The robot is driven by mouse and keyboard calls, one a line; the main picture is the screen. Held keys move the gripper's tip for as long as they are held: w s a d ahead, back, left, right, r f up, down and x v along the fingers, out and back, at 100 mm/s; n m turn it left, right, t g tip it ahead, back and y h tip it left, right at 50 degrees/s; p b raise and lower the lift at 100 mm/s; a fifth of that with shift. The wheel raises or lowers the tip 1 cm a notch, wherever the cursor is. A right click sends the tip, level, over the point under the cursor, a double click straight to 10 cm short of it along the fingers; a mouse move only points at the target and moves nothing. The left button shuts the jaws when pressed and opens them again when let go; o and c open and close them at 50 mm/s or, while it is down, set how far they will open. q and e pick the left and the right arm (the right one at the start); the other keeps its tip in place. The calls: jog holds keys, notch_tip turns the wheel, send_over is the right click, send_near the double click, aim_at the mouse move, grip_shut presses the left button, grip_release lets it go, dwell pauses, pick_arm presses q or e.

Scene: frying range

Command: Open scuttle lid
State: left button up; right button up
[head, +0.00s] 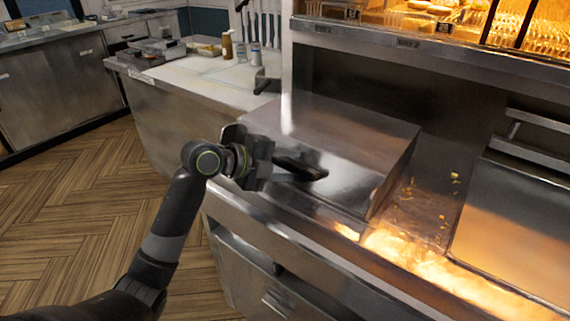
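The scuttle looks to be the stainless steel box with a broad, sloping lid (345,135) on the frying range, right of the picture's middle. The lid lies down over the box, and no opening shows. My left gripper (312,172) is in front of the lid's left part, its dark fingers pointing right. The fingers overlap in this view, so their gap is hidden. I cannot tell whether they touch the lid. No held thing shows. My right gripper is not in view.
Right of the box is a steel well (420,210) with crumbs and a bright glow along its front. A lit food display (430,25) overhangs the range. A white counter (200,80) with bottles is behind left. The wooden floor (90,210) at left is clear.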

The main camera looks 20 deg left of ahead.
pick_arm(q)
grip_shut()
